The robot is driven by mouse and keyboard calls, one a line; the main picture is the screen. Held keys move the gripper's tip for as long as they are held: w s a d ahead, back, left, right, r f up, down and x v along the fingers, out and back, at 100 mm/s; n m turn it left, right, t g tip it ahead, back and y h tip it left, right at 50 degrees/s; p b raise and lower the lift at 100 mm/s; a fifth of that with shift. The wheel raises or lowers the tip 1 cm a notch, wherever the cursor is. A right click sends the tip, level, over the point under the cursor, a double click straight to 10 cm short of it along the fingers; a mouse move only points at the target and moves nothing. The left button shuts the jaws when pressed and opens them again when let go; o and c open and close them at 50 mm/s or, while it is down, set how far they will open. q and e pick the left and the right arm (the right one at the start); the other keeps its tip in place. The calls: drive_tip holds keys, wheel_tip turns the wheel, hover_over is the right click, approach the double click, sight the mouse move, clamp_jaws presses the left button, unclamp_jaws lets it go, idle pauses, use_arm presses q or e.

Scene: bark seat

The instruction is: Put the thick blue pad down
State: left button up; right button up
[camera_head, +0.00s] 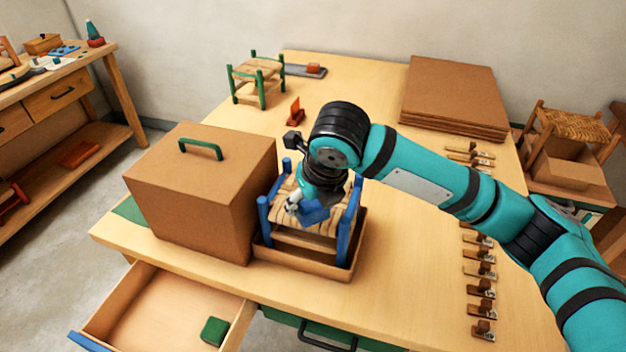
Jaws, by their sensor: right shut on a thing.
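A small chair with blue posts (343,243) and a seat of light strips stands in a shallow brown tray (300,266) near the table's front edge. My right gripper (303,207) is over the chair seat, pointing down. It is shut on the blue pad (316,214), which shows partly below the fingers, within the chair's posts. The gripper hides part of the pad, and I cannot tell whether the pad touches the seat. My left gripper is not in view.
A large brown box (195,205) with a green handle stands close on the left. A drawer (155,318) is open below, with a green pad (214,331) inside. A green-posted chair (257,81) stands behind. Several small clamps (481,290) line the right edge.

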drive_tip(key=w, duration=0.3)
drive_tip(key=w+p, duration=0.1)
drive_tip(key=w, duration=0.2)
drive_tip(key=w+f+p, duration=0.1)
drive_tip(key=w, duration=0.3)
drive_tip(key=shift+d, duration=0.25)
wheel_tip(320, 180, down, 2)
drive_tip(key=shift+f+p, duration=0.25)
drive_tip(key=shift+p, duration=0.55)
drive_tip(key=shift+f, duration=0.5)
drive_tip(key=shift+f, duration=0.15)
drive_tip(key=o, duration=0.9)
drive_tip(key=b+v, duration=0.2)
drive_tip(key=v, duration=1)
